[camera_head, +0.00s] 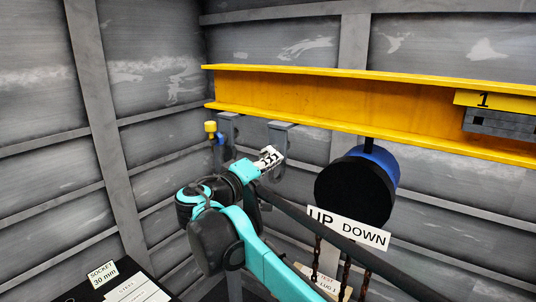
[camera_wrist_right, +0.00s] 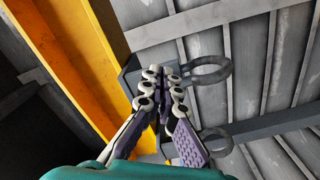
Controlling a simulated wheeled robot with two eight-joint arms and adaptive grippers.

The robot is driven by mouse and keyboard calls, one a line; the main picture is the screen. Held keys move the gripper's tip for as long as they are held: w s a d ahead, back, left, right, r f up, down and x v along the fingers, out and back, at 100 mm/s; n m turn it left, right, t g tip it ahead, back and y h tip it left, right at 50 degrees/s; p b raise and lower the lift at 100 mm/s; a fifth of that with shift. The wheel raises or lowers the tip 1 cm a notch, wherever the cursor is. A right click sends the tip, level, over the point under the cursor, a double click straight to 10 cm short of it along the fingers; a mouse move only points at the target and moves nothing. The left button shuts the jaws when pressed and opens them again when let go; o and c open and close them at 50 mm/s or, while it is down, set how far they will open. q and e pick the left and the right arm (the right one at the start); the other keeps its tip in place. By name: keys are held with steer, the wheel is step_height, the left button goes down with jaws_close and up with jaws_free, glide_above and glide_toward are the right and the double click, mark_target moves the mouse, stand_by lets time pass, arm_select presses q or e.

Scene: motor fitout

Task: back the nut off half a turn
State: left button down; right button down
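My right gripper (camera_head: 268,158) is raised in front of the wall, just below the yellow beam and by the grey bracket with a ring (camera_head: 280,140). In the right wrist view its fingertips (camera_wrist_right: 163,74) are close together, in front of a dark grey bracket (camera_wrist_right: 132,75) on the beam. A narrow gap shows between the tips, and I cannot tell whether anything is held there. I cannot make out the nut in either view; the fingers may hide it. My left gripper is not in view.
The yellow beam (camera_head: 320,95) runs across above the gripper. A second grey bracket (camera_head: 228,130) hangs to its left. A black and blue drum (camera_head: 355,190) hangs at the right, with an UP/DOWN sign (camera_head: 348,229) and chains below. A "SOCKET 30 mm" card (camera_head: 102,274) is at lower left.

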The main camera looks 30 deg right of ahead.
steer(key=shift+s+d, duration=0.1)
steer(key=shift+s, duration=0.2)
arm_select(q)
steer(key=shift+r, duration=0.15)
arm_select(e)
steer(key=v, duration=0.6)
